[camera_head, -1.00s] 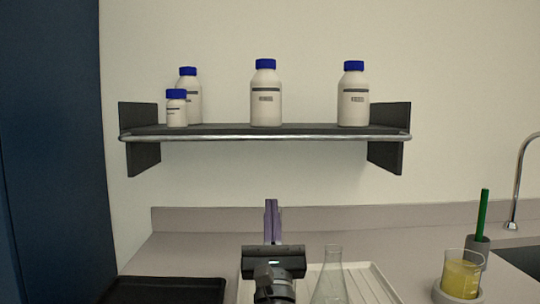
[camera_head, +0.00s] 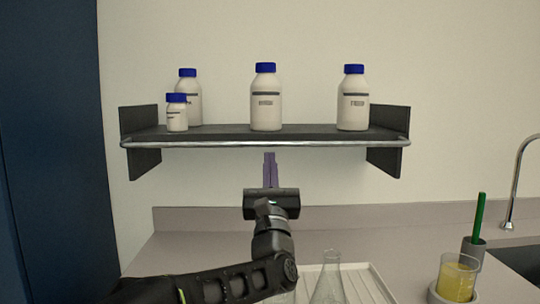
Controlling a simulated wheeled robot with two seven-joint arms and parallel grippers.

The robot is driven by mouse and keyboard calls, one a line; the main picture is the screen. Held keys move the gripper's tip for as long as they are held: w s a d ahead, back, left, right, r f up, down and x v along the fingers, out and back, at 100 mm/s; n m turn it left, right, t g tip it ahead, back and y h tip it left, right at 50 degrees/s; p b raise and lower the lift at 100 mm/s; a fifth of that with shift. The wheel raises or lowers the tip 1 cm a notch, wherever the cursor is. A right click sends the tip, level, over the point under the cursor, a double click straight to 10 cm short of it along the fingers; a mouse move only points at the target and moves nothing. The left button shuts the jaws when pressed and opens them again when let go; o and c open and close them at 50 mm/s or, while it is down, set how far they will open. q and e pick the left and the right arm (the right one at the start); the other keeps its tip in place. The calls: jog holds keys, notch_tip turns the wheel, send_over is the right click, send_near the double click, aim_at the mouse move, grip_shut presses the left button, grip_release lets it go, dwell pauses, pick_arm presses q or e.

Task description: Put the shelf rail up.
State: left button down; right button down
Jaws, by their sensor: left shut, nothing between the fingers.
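The shelf rail (camera_head: 330,144) is a thin silvery bar along the front of the dark wall shelf (camera_head: 222,132). It lies low, at about the level of the shelf's front edge, with its ends at the side brackets. My left gripper (camera_head: 270,156) is shut and empty, with its purple fingers pointing up. In the picture its tips are just below the middle of the rail, and a small gap shows between them. My right gripper is not in view.
Several white bottles with blue caps, such as the middle one (camera_head: 266,100), stand on the shelf. A beaker of yellow liquid (camera_head: 457,278) and a green-handled tool (camera_head: 480,220) are at the right.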

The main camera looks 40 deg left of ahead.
pick_arm(q)
jog(key=shift+r, duration=0.25)
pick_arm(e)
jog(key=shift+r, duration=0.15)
